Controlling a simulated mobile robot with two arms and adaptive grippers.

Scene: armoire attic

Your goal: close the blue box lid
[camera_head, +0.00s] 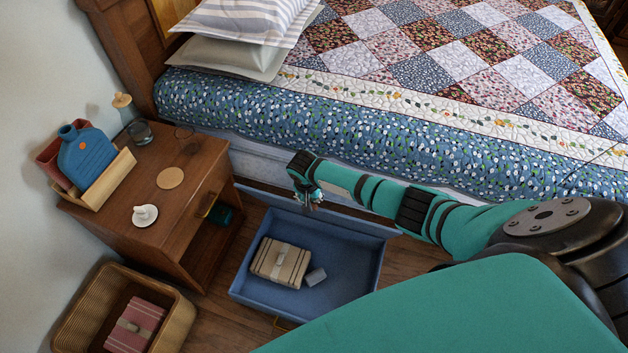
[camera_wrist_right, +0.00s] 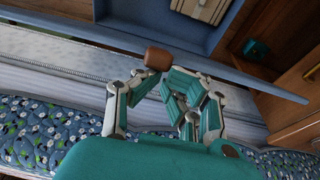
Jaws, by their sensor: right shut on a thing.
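The blue box (camera_head: 345,290) stands open on the floor beside the bed. Its blue lid (camera_head: 350,213) is raised along the box's bed-side edge and also crosses the wrist view (camera_wrist_right: 255,82) as a long thin panel. Inside the box lie a beige striped bundle (camera_head: 280,262) and a small grey block (camera_head: 316,277). My right gripper (camera_head: 308,197) is at the raised lid. In the wrist view its fingertips (camera_wrist_right: 158,76) are closed around a small brown tab (camera_wrist_right: 157,58) at the lid's edge. My left gripper is out of view.
A wooden nightstand (camera_head: 185,225) stands left of the box, carrying a blue bottle (camera_head: 83,155), a white dish and a glass. A wicker basket (camera_head: 185,310) sits at lower left. The quilted bed (camera_head: 330,115) closely borders the lid's far side.

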